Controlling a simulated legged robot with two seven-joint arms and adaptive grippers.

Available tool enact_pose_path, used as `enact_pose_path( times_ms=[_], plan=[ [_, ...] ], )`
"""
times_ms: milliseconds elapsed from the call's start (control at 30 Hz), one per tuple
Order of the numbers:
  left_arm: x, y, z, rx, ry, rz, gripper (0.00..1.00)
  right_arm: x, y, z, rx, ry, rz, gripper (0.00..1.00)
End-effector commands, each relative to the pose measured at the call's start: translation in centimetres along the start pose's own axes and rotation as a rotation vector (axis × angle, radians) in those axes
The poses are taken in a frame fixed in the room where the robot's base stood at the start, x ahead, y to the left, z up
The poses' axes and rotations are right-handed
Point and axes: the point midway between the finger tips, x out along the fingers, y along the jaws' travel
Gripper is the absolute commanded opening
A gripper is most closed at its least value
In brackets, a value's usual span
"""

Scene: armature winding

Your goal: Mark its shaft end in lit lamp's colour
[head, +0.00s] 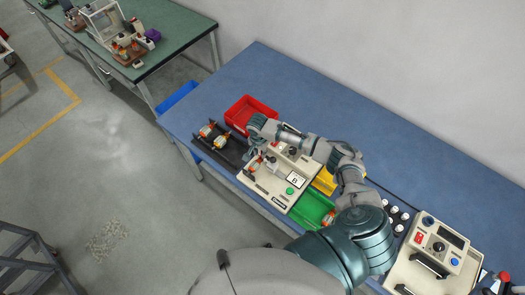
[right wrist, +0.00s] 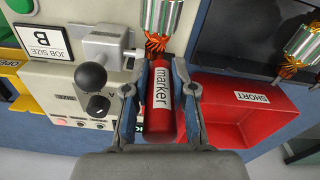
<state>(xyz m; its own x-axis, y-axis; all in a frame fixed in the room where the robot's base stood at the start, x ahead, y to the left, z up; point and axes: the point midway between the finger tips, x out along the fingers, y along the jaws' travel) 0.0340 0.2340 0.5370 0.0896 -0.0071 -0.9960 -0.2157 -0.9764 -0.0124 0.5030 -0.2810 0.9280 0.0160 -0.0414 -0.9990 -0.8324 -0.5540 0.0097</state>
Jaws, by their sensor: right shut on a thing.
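My right gripper (head: 257,130) reaches over the tester (head: 266,181) on the blue bench. In the right wrist view its fingers (right wrist: 160,92) are shut on the sides of a red marker (right wrist: 160,120) with a white label. The marker's far end is close to the shaft end of an armature (right wrist: 160,18) with orange windings, held at the tester; I cannot tell whether they touch. The tester panel carries a dark knob (right wrist: 98,106), a black ball handle (right wrist: 90,76) and a row of tiny lamps (right wrist: 82,123); which one is lit is too small to tell. My left gripper is out of view.
A red bin (right wrist: 280,128) marked SHORT stands beside the marker. A black rack (head: 231,153) holds several armatures. Yellow (head: 325,182) and green (head: 306,213) bins flank the tester's right side. A control box (head: 435,262) stands at the bench's right. Bench behind the red bin is clear.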

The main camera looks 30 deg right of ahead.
Motion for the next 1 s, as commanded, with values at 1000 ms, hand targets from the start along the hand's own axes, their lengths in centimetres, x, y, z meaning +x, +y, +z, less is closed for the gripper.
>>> enact_pose_path(
  times_ms=[1000],
  plan=[
    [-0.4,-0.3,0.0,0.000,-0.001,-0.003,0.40,0.1,0.1,-0.1,0.000,-0.002,-0.001,0.00]
  ],
)
